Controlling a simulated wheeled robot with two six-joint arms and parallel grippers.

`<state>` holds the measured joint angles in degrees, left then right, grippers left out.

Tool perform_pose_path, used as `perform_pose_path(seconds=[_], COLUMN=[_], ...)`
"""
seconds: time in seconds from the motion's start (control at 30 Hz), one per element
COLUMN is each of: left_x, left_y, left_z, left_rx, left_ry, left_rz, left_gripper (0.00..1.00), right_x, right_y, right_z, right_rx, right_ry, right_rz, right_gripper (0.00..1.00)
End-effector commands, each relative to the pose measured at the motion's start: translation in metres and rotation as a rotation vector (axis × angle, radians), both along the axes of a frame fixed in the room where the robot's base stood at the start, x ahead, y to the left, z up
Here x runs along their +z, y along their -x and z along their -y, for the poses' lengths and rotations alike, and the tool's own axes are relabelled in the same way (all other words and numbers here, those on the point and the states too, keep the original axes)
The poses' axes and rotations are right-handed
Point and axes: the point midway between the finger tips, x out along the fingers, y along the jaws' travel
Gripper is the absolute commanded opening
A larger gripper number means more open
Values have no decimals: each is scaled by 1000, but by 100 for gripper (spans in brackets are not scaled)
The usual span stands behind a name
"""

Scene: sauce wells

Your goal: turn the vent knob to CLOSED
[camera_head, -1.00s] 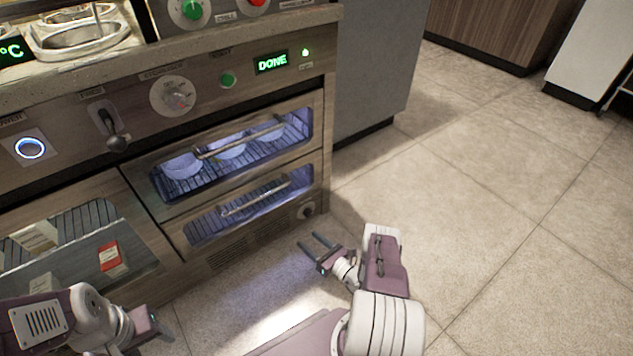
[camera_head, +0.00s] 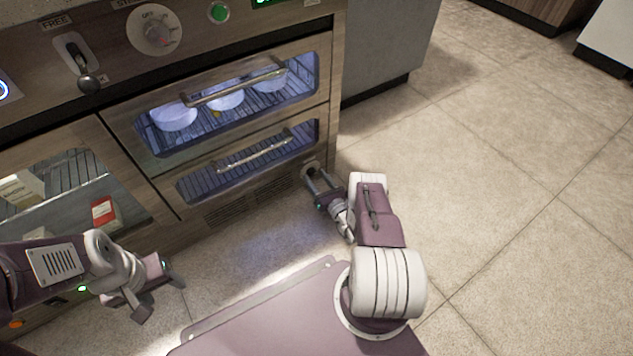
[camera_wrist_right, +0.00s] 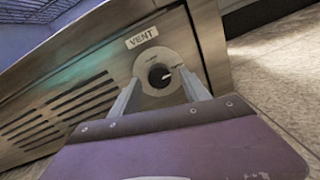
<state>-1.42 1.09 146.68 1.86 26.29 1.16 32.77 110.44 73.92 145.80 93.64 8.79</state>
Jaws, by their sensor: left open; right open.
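The vent knob (camera_wrist_right: 159,75) is a small black knob with a white pointer, on a round pale plate low on the steel front. A VENT label (camera_wrist_right: 142,37) sits above it. The pointer aims right and slightly up; I cannot read any position words. My right gripper (camera_wrist_right: 162,95) is open, its fingers on either side of the knob in the picture; whether they touch it I cannot tell. In the head view my right gripper (camera_head: 318,180) covers part of the knob plate. My left gripper (camera_head: 160,292) is open and empty at lower left, away from the knob.
The vent slots (camera_wrist_right: 65,110) lie left of the knob. Above are two glass-fronted drawers, the upper (camera_head: 230,100) with white bowls, the lower (camera_head: 250,160) with a rack. A grey cabinet (camera_head: 380,45) stands at right. The tiled floor (camera_head: 500,200) at right is clear.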

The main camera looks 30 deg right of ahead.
Motion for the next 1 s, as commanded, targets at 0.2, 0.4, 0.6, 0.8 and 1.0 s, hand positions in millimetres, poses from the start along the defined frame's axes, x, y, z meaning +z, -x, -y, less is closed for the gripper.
perform_pose_path(seconds=[0.2, 0.4, 0.6, 0.8, 1.0], left_x=[1, 1, 2, 4, 8], left_y=[0, 0, 0, 0, 0], left_z=[0, 0, 0, 0, 0], left_rx=[0, 0, 0, 0, 0], left_ry=[0, 0, 0, 0, 0], left_rz=[0, 0, 0, 0, 0], left_gripper=[55, 55, 55, 55, 55], right_x=[1, 1, 1, 0, 1], right_y=[0, 0, 1, 1, 1], right_z=[0, 0, 0, 0, 0], right_rx=[0, 0, 0, 0, 0], right_ry=[0, 0, 15, 96, 255], right_rz=[-1, -1, 0, 6, 18], right_gripper=[43, 0, 0, 0, 0])
